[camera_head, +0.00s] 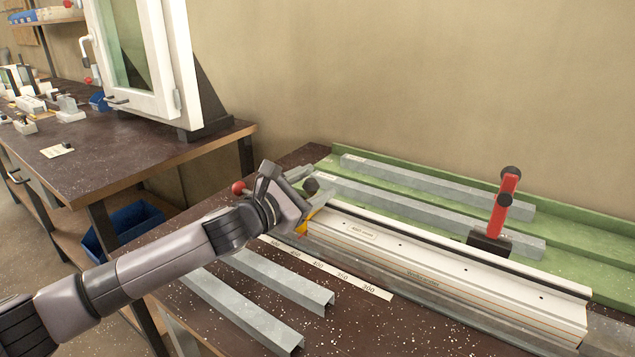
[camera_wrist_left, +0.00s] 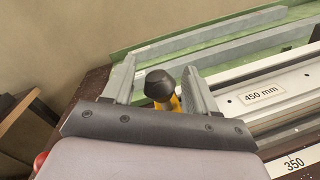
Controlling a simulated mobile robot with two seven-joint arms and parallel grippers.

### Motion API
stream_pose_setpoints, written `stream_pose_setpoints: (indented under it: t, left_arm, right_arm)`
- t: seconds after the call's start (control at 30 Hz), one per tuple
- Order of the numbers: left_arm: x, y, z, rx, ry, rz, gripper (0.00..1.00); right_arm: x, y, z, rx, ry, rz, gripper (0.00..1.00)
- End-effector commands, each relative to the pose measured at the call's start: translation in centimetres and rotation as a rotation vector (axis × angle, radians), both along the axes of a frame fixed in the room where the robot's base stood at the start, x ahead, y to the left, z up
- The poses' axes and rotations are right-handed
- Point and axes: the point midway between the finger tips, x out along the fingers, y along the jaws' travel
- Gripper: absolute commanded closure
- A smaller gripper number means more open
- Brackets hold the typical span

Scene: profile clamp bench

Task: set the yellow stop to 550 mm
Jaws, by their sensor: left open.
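The yellow stop (camera_head: 302,227) stands at the left end of the white profile (camera_head: 420,255), mostly hidden behind my gripper. Its black knob (camera_head: 311,185) shows just beyond the gripper. My left gripper (camera_head: 288,174) is open at the stop. In the left wrist view the black knob (camera_wrist_left: 160,84) stands between the two spread fingers (camera_wrist_left: 160,75), with a strip of yellow (camera_wrist_left: 176,102) beside it. Contact between fingers and knob cannot be told. A number scale (camera_head: 320,268) runs along the bench front; its mark under the stop is hidden. My right gripper is not in view.
A label reading 450 mm (camera_wrist_left: 262,93) is on the profile. A red upright clamp (camera_head: 505,203) stands behind it at right. Grey bars (camera_head: 430,205) lie on the green tray (camera_head: 590,240); more lie (camera_head: 280,278) in front. A red ball (camera_head: 238,187) shows left of the gripper.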

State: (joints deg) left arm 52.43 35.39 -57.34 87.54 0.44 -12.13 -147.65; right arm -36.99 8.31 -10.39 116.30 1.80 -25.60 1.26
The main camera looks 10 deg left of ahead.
Motion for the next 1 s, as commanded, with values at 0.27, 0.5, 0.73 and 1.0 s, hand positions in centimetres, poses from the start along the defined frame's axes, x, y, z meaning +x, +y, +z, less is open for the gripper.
stream_pose_setpoints:
  t: [0.27, 0.5, 0.73, 1.0]
  left_arm:
    - [1.2, -0.8, 0.0, 0.001, -0.001, 0.000, 0.42]
    - [1.2, -0.8, 0.0, 0.000, 0.000, 0.000, 0.42]
    - [1.2, -0.7, 0.0, 0.000, 0.000, 0.000, 1.00]
    - [1.4, -0.8, 0.1, 0.001, -0.002, 0.002, 1.00]
  right_arm:
    - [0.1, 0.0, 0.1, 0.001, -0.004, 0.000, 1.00]
    - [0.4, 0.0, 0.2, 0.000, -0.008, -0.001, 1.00]
    - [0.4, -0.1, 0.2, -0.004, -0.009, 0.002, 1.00]
    - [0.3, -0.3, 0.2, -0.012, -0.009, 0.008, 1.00]
